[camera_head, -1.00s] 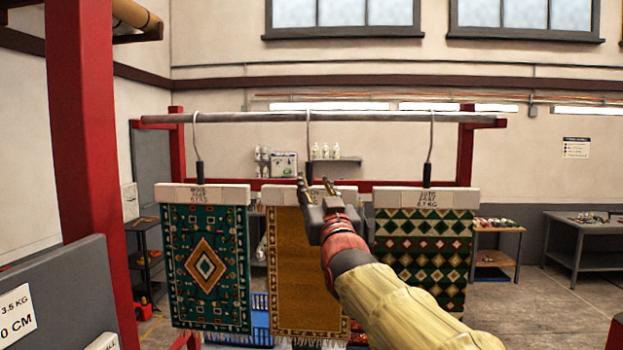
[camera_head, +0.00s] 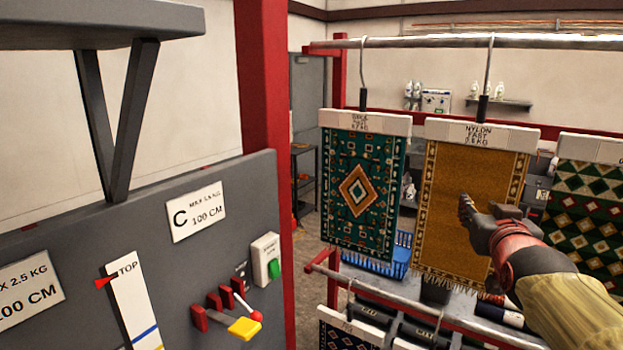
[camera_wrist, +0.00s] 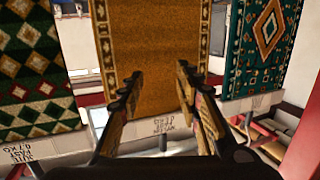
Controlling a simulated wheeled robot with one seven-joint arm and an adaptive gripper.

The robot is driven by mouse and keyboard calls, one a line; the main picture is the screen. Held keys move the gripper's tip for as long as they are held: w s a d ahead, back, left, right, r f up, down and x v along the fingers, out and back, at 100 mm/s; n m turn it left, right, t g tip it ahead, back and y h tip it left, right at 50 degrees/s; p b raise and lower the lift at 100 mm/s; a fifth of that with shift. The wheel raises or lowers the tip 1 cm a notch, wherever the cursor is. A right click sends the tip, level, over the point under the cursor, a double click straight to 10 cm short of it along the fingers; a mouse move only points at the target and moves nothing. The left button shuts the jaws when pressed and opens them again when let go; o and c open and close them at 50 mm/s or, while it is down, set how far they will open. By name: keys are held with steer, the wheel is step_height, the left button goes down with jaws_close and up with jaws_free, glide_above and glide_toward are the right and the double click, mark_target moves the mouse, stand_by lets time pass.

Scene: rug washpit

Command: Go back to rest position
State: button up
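My gripper (camera_head: 484,207) shows at the right of the head view, in front of the golden-brown rug (camera_head: 450,215) marked NYLON. In the wrist view, the two fingers of my gripper (camera_wrist: 160,73) stand apart with nothing between them. The golden rug (camera_wrist: 155,35) hangs beyond them, and its white label bar appears upside down. From the head view I cannot tell how far the gripper is from the rug.
A teal rug (camera_head: 362,195) and a green diamond rug (camera_head: 590,200) hang from the metal rail (camera_head: 440,43). A red post (camera_head: 263,90) and a grey panel (camera_head: 150,255) with a yellow-tipped lever (camera_head: 244,328) stand at left. A blue crate (camera_head: 402,255) sits behind the rugs.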

steer(key=s+a+f+n+g+y+b, duration=0.1)
steer(key=s+a+f+g+b, duration=0.2)
steer(key=s+f, duration=0.6)
steer(key=s+a+f+n+g+y+b, duration=0.1)
steer(key=s+a+f+b, duration=0.4)
steer(key=f, duration=1.1)
steer(key=s+a+f+n+g+y+b, duration=0.1)
steer(key=s+a+f+g+b, duration=0.3)
steer(key=s+f, duration=0.9)
steer(key=shift+s+a+f+g+y, duration=0.3)
steer(key=shift+a+g+y, duration=0.7)
steer(key=shift+a, duration=1.1)
